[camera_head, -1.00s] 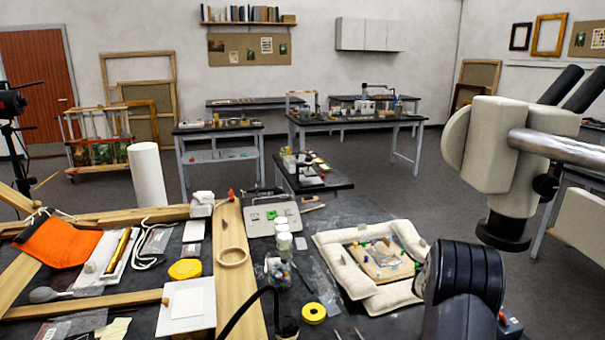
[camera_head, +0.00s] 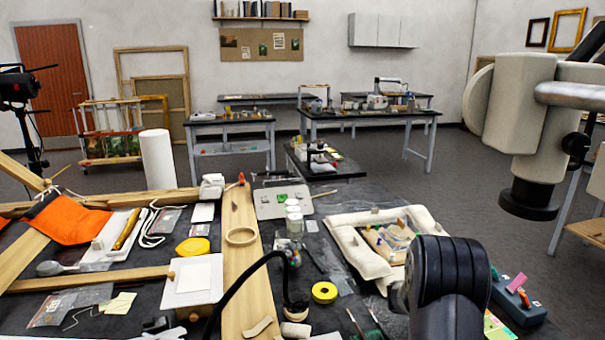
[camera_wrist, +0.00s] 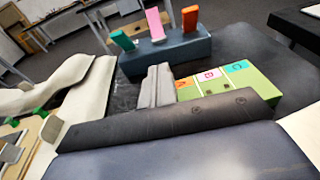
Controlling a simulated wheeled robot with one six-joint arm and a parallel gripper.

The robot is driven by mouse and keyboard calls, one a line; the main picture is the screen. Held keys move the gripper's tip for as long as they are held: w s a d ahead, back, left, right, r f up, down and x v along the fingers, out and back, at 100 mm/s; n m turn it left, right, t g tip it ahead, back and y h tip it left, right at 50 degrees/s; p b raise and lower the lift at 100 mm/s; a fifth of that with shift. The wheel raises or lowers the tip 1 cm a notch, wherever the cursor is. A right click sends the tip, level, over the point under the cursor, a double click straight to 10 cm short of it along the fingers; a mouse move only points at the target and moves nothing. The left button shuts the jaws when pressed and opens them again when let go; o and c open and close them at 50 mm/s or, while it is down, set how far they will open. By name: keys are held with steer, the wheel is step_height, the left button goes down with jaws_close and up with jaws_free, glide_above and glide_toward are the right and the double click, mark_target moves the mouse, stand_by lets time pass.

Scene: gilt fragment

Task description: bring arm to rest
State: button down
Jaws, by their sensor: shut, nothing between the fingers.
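My gripper (camera_wrist: 157,86) shows in the wrist view as two grey fingers close together, with nothing between them. They point toward a dark blue block and a green box. My black arm (camera_head: 446,285) rises at the lower right of the head view, bent over the front of the bench. The gripper itself is hidden behind the arm there.
The blue block (camera_wrist: 165,52) holds upright coloured pieces; it also stands right of my arm (camera_head: 520,303). A green box (camera_wrist: 235,88) lies near it. A padded cream frame (camera_head: 345,240) lies left of my arm. A microscope (camera_head: 525,130) overhangs at right.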

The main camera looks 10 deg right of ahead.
steer(key=shift+s+a+r, duration=0.1)
steer(key=shift+a+r, duration=0.05)
steer(key=shift+a, duration=0.8)
steer(key=shift+a+r, duration=0.15)
steer(key=shift+a, duration=0.8)
steer(key=shift+a, duration=0.1)
